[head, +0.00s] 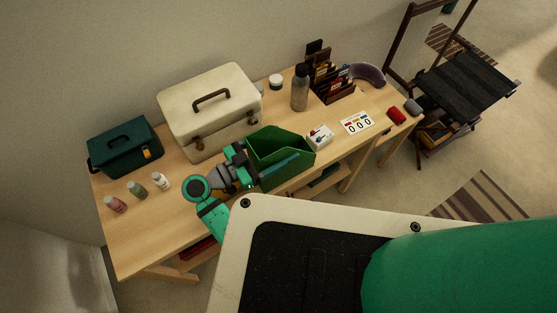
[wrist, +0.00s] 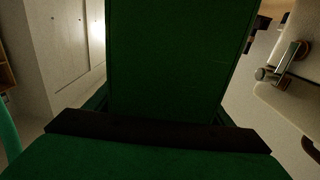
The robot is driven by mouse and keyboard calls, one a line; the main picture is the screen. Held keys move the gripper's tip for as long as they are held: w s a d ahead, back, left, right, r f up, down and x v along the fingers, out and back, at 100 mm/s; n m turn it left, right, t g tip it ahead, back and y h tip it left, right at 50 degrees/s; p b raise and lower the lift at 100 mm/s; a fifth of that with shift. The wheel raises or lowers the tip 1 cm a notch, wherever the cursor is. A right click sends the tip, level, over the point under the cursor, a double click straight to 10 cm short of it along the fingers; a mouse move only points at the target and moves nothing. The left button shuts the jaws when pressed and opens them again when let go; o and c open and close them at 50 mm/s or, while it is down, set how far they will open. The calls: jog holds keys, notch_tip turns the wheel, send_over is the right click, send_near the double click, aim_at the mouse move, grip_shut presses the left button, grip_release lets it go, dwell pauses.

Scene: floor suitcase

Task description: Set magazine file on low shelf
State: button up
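The green magazine file (head: 268,143) is an open-topped box near the front edge of the wooden table, right of the cream case. My gripper (head: 262,172) is at its near left side, with a teal finger across it. In the wrist view the file's green surface (wrist: 180,60) fills the middle, very close, with a dark bar across it. The fingertips are not clear there, so I cannot tell whether they are closed on the file. Whether its base touches the tabletop is hidden. The low shelf (head: 335,171) shows partly beneath the table, at the right.
A cream case (head: 211,95), dark green toolbox (head: 125,147) and several small bottles occupy the tabletop's left and back. A tall bottle (head: 300,90), book rack (head: 332,83) and small white box (head: 319,137) stand to the right. A folding chair (head: 466,90) is beyond the table.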

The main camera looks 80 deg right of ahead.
jog(key=c, duration=1.3)
jog(key=shift+w+r, duration=0.1)
